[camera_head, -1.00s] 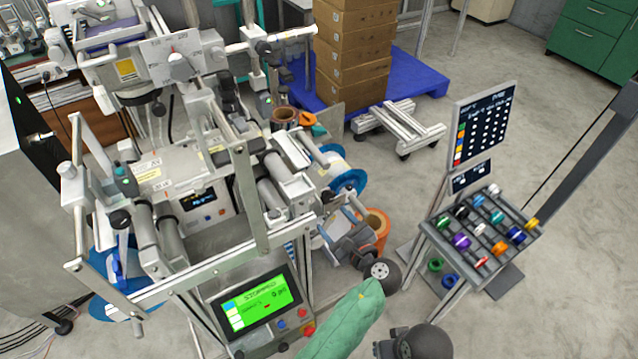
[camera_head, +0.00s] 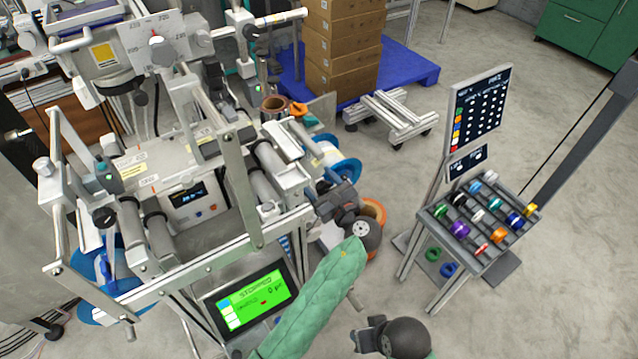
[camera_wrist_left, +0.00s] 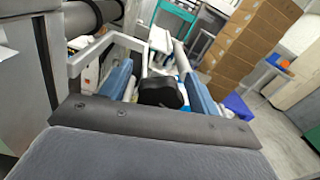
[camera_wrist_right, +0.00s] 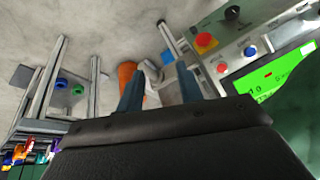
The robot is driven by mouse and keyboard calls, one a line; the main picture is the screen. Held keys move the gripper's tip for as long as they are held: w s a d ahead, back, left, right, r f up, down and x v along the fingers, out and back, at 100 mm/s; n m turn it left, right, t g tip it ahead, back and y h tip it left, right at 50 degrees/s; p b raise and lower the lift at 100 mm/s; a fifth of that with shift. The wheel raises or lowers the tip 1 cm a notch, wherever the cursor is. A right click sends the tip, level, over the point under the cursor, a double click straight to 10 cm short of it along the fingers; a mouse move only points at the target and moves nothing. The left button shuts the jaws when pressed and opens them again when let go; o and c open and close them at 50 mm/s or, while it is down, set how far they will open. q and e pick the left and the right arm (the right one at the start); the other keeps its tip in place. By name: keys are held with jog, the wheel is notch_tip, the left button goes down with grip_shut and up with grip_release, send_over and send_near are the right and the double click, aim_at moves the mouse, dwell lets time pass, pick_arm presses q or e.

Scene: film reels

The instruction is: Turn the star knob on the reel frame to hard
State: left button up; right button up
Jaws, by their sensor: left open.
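A black lobed knob (camera_wrist_left: 160,92), which looks like the star knob, lies between the two blue fingers of my left gripper (camera_wrist_left: 158,74) in the left wrist view. The fingers are open on either side of it; whether they touch it I cannot tell. In the head view my left gripper (camera_head: 324,192) is at the right side of the reel frame (camera_head: 225,190), and the knob is not clearly visible there. My right gripper (camera_wrist_right: 160,72) is open and empty, low in front of the frame. Its dark body (camera_head: 368,334) shows at the bottom of the head view.
The green-lit screen (camera_head: 252,300) is close beside my left sleeve. An orange reel (camera_head: 374,213) and a blue-rimmed reel (camera_head: 345,171) sit near the left gripper. A rack of coloured spools (camera_head: 480,220) stands at the right. Open floor lies between.

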pick_arm(q)
jog(key=c, duration=1)
jog(key=shift+r+p, duration=0.15)
jog(key=shift+p, duration=0.3)
jog(key=m+p, duration=0.1)
jog(key=p, duration=0.3)
jog(key=shift+r+m, duration=0.15)
jog(key=shift+m, duration=0.15)
pick_arm(e)
jog(key=s+d+r+g+h, duration=0.1)
jog(key=d+r+h, duration=0.1)
jog(key=d+r, duration=0.25)
pick_arm(q)
jog(key=m+p, duration=0.2)
jog(key=p, duration=0.3)
jog(key=shift+f, duration=0.2)
jog(key=shift+f+m, duration=0.1)
jog(key=shift+m, duration=0.2)
pick_arm(e)
notch_tip(320, 180, down, 17)
jog(key=d+g, duration=0.1)
jog(key=d, duration=0.1)
jog(key=shift+m, duration=0.4)
jog(key=shift+r, duration=0.1)
